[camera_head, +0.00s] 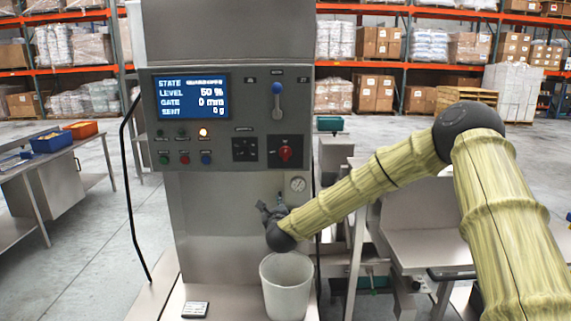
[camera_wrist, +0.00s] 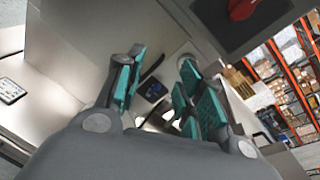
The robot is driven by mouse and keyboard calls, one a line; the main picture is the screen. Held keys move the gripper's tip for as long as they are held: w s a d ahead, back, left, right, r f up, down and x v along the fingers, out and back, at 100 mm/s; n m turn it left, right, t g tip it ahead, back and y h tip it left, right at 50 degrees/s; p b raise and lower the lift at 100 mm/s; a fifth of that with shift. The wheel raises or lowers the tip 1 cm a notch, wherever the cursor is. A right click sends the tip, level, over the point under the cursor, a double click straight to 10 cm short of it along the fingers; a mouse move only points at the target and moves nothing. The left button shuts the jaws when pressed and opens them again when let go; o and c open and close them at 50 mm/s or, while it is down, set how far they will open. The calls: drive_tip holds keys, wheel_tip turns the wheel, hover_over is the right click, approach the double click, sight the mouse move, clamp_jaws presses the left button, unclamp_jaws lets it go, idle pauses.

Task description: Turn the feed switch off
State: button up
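A red rotary switch (camera_head: 285,153) on a dark plate sits at the lower right of the machine's control panel (camera_head: 225,143); its label is too small to read, so I cannot be sure it is the feed switch. Its red knob (camera_wrist: 242,9) also shows at the top edge of the wrist view. My gripper (camera_head: 268,209) is in front of the machine's lower body, below the panel and above a pale bin. In the wrist view my gripper (camera_wrist: 162,68) is open, with teal finger pads apart and nothing held. It is apart from the switch.
A lit screen (camera_head: 192,96), a blue-topped lever (camera_head: 277,100) and several small buttons share the panel. The bin (camera_head: 286,285) stands beneath my gripper. A black cable (camera_head: 128,190) hangs at left. Metal tables flank the machine.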

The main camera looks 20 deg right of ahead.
sight(285, 151)
drive_tip(key=w+d+r+m+t+h+p, duration=0.1)
drive_tip(key=w+d+r+m, duration=0.15)
drive_tip(key=r, duration=0.45)
drive_tip(key=w+d+r+m+h, duration=0.1)
drive_tip(key=w+d+r+m, duration=0.2)
drive_tip(key=r, duration=0.4)
drive_tip(key=shift+m, duration=0.45)
drive_tip(key=p+x, duration=0.1)
drive_tip(key=x, duration=0.2)
drive_tip(key=p+x, duration=0.2)
drive_tip(key=x, duration=0.1)
drive_tip(key=p+x, duration=0.2)
drive_tip(key=x, duration=0.1)
drive_tip(key=shift+d+r, duration=0.2)
drive_tip(key=shift+d, duration=0.15)
clamp_jaws()
